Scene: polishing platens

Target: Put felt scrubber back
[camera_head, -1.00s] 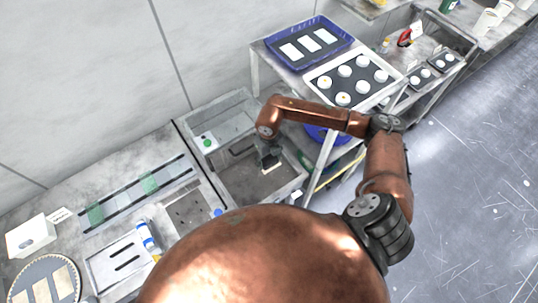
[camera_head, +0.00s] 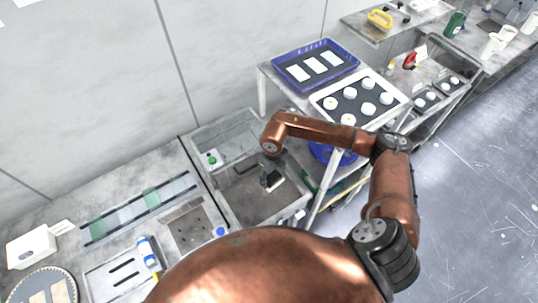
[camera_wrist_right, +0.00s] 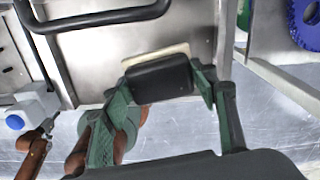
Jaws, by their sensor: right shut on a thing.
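The felt scrubber (camera_wrist_right: 158,80) has a black block handle and a cream felt pad along its far side. My right gripper (camera_wrist_right: 162,88) is shut on the handle, one green finger at each end. In the head view, my right gripper (camera_head: 270,178) reaches down over the metal sink basin (camera_head: 243,204), and the cream edge of the scrubber (camera_head: 278,184) shows below it. In the right wrist view, bare metal (camera_wrist_right: 130,40) lies behind the pad; whether the pad touches it I cannot tell. My left gripper does not show in the head view.
A black bar handle (camera_wrist_right: 95,20) is near the scrubber. Right of the basin stands a shelf with a blue tray (camera_head: 340,49) and a tray of white round pieces (camera_head: 333,91). Left are a slotted plate (camera_head: 103,281) and a blue-white bottle (camera_head: 147,252).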

